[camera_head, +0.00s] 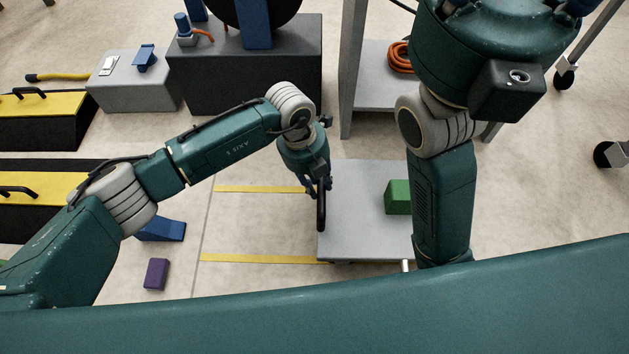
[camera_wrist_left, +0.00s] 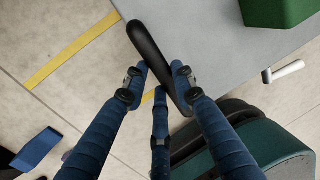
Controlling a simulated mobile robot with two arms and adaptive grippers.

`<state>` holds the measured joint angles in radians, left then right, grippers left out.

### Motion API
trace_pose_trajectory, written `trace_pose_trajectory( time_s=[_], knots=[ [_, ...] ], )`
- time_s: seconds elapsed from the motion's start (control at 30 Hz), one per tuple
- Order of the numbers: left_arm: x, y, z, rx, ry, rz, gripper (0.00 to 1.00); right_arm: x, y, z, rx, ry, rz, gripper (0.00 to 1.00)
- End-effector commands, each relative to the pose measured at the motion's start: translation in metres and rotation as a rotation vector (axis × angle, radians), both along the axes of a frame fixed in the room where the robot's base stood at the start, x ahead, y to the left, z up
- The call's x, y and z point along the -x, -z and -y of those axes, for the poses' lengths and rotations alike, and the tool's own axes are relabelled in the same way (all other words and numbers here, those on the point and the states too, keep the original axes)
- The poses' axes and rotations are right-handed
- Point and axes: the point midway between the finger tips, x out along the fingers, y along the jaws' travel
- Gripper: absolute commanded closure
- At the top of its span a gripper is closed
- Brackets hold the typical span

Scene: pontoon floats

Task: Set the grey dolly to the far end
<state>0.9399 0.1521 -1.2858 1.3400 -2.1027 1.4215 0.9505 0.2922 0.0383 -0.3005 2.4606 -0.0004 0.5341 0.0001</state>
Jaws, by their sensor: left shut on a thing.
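The grey dolly (camera_head: 350,220) is a flat platform on the floor in the middle of the head view, with a black bar handle (camera_head: 321,205) along its left edge. A green block (camera_head: 398,197) rests on it, partly hidden by my right arm. My left gripper (camera_head: 318,188) is shut on the black handle. In the left wrist view, the blue fingers of my left gripper (camera_wrist_left: 158,85) close around the handle (camera_wrist_left: 146,45), with the dolly's grey top (camera_wrist_left: 205,35) and the green block (camera_wrist_left: 276,12) beyond. My right gripper is out of sight.
Two yellow floor lines (camera_head: 262,189) (camera_head: 265,258) run left from the dolly. A blue wedge (camera_head: 163,229) and a purple block (camera_head: 156,273) lie on the floor to the left. A dark grey box (camera_head: 245,80) and a grey rack (camera_head: 352,80) stand behind.

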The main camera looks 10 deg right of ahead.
Motion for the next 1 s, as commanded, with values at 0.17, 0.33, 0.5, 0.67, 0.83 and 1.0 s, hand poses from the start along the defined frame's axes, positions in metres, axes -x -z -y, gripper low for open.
trace_pose_trajectory(
  time_s=[0.17, 0.33, 0.5, 0.67, 0.83, 1.0],
  knots=[
    [0.0, -0.002, 0.006, 0.016, 0.001, 0.004, 0.68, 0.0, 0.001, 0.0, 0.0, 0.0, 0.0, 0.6],
    [0.001, -0.002, 0.007, 0.015, 0.002, 0.002, 0.55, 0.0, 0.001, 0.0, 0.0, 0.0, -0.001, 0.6],
    [0.001, -0.001, 0.006, 0.013, 0.003, 0.001, 0.55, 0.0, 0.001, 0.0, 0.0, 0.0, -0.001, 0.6],
    [0.001, -0.003, 0.004, 0.011, 0.003, 0.001, 0.55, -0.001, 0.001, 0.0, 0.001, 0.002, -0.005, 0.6],
    [-0.001, -0.023, 0.0, 0.012, 0.003, 0.004, 0.55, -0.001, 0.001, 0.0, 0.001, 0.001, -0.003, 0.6],
    [-0.003, -0.059, -0.007, 0.011, 0.002, 0.007, 0.55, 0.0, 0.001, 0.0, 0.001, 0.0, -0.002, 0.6]
  ],
)
